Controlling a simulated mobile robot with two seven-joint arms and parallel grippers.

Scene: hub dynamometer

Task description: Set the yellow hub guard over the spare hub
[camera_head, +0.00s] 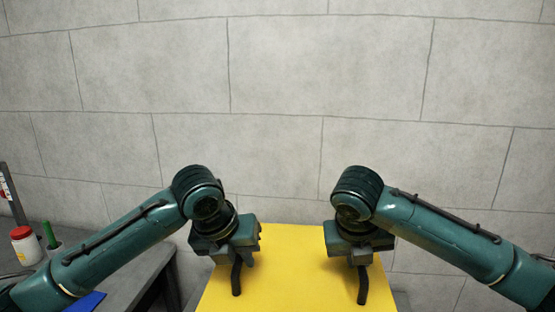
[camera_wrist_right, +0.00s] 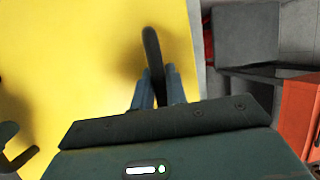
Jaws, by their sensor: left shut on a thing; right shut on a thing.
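The yellow hub guard (camera_head: 300,270) is a broad, flat-faced yellow piece at the bottom middle of the head view, with a dark handle on each side. My left gripper (camera_head: 237,262) is shut on the left handle (camera_head: 236,281). My right gripper (camera_head: 361,262) is shut on the right handle (camera_head: 362,288). In the right wrist view the right gripper's fingers (camera_wrist_right: 158,90) close around the dark handle (camera_wrist_right: 151,45) in front of the yellow face (camera_wrist_right: 90,60). The spare hub does not show in either view.
A grey bench (camera_head: 125,278) stands at the left, with a white jar with a red lid (camera_head: 25,246), a green-topped item (camera_head: 50,236) and a blue piece (camera_head: 86,301). A grey block (camera_wrist_right: 246,34) and an orange-red part (camera_wrist_right: 300,110) show in the right wrist view. A block wall (camera_head: 280,110) closes the back.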

